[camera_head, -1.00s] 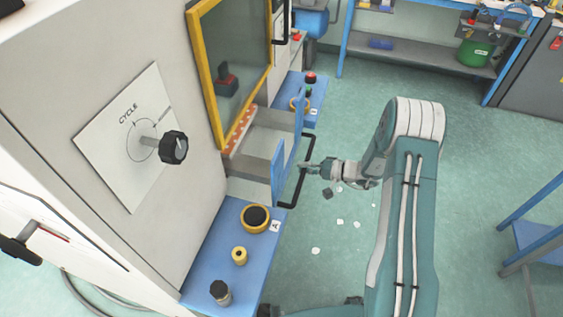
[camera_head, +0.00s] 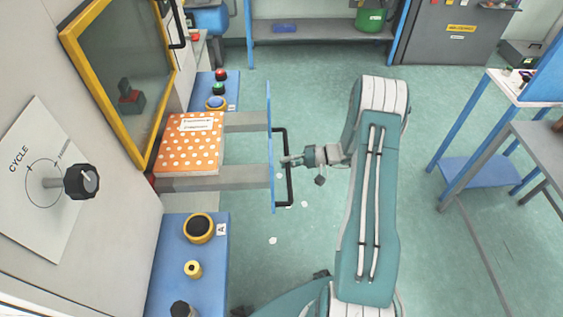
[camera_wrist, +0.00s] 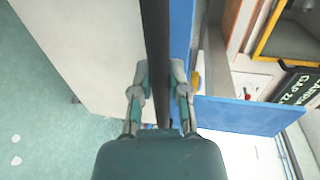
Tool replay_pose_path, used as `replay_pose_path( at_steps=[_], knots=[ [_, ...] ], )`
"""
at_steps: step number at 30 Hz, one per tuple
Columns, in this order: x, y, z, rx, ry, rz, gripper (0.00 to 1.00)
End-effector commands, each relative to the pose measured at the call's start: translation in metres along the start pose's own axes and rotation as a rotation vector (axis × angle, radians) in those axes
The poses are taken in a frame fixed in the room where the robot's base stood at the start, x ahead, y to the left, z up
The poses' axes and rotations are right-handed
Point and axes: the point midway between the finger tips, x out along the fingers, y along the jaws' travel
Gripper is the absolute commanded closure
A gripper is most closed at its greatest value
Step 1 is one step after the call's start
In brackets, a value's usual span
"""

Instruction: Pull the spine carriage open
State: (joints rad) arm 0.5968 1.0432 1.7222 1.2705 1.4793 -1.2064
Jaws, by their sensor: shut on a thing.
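The spine carriage is a drawer-like slide with a blue front panel (camera_head: 269,150) and two grey side rails (camera_head: 225,178). It stands well out from the machine. An orange dotted book or pad (camera_head: 190,152) with a white label lies between the rails near the machine. The black bar handle (camera_head: 289,170) is on the outer face of the blue panel. My gripper (camera_head: 290,160) is shut on the handle. In the wrist view my gripper's fingers (camera_wrist: 158,95) sit on either side of the dark handle bar (camera_wrist: 157,50), and the blue panel (camera_wrist: 235,114) is beyond.
A yellow-framed window (camera_head: 120,80) and a black cycle knob (camera_head: 82,181) are on the machine. Blue ledges (camera_head: 160,250) with buttons flank the carriage. A blue-legged table (camera_head: 480,170) stands at the right. Small white scraps (camera_head: 272,240) lie on the open green floor.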

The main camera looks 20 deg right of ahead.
Motion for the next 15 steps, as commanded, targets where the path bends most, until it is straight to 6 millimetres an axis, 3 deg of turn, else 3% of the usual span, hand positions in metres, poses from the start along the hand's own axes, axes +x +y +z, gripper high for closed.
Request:
replay_pose_path(
  at_steps=[8, 9, 11, 15],
  knots=[
    [0.0011, 0.0052, 0.0032, 0.01, -0.005, 0.007, 1.0],
    [0.0012, 0.0052, 0.0033, 0.01, -0.005, 0.007, 0.66],
    [0.0011, 0.0048, 0.003, 0.009, -0.005, 0.007, 0.43],
    [0.0009, 0.0031, 0.0019, 0.006, -0.003, 0.005, 0.43]
  ],
)
